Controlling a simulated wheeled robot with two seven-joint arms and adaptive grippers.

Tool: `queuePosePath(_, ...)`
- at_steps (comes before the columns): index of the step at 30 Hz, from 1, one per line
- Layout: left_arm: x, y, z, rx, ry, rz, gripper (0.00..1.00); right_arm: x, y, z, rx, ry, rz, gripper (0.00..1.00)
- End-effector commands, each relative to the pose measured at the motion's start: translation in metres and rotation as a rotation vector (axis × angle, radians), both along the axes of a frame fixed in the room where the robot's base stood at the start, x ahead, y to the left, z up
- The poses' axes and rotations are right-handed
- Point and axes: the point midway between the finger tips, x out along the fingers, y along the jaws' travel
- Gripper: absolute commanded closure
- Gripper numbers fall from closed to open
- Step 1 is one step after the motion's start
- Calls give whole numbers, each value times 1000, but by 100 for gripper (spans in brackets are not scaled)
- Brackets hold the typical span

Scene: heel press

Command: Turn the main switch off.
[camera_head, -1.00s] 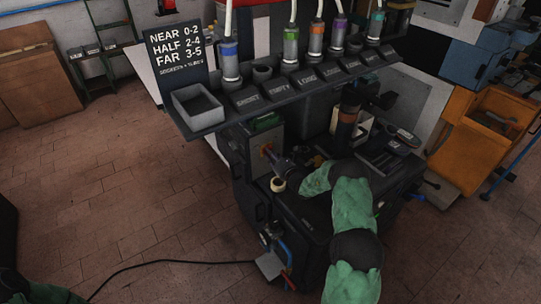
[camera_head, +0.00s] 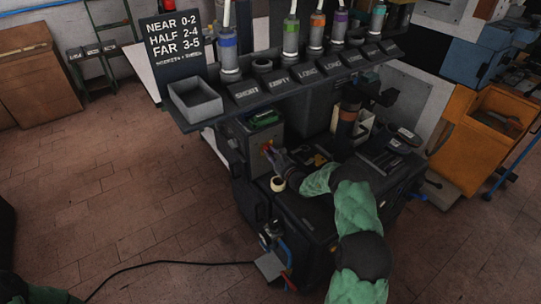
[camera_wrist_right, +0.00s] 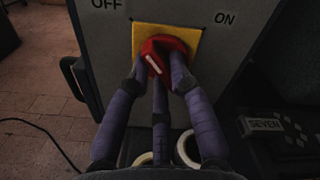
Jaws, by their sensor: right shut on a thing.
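The main switch is a red knob (camera_wrist_right: 165,58) with a white mark, on a yellow plate (camera_wrist_right: 190,38) fixed to a grey box face. OFF is printed at the upper left and ON at the upper right. The knob's white mark slants toward the upper left, on the OFF side. My right gripper (camera_wrist_right: 160,72) has its purple fingers closed around the lower part of the knob and hides some of it. In the head view, my right gripper (camera_head: 271,153) reaches the box (camera_head: 249,145) from the right. My left gripper is out of view.
A tape roll (camera_head: 277,184) sits just below the gripper. A dark shelf (camera_head: 225,112) with a grey tray (camera_head: 195,100) and several bottles overhangs the box. Open floor is at the left.

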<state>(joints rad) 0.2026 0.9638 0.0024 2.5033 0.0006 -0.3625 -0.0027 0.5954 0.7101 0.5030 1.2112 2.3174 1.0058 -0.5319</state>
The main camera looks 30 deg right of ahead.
Motion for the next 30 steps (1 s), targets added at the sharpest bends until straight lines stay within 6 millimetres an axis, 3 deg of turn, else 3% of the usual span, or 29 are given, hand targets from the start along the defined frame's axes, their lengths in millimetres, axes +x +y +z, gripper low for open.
queuePosePath(9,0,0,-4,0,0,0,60,0,0,-1,-100,-6,0,100)
queuePosePath(24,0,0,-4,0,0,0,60,0,0,-1,-116,-7,1,100)
queuePosePath(25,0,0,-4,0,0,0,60,0,0,-1,-115,-7,1,70)
queuePosePath(26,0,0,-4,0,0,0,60,0,0,-1,-115,-7,1,62)
queuePosePath(27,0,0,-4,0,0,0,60,0,0,-1,-115,-7,1,55)
queuePosePath(30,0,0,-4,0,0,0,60,0,0,-1,-115,-8,0,55)
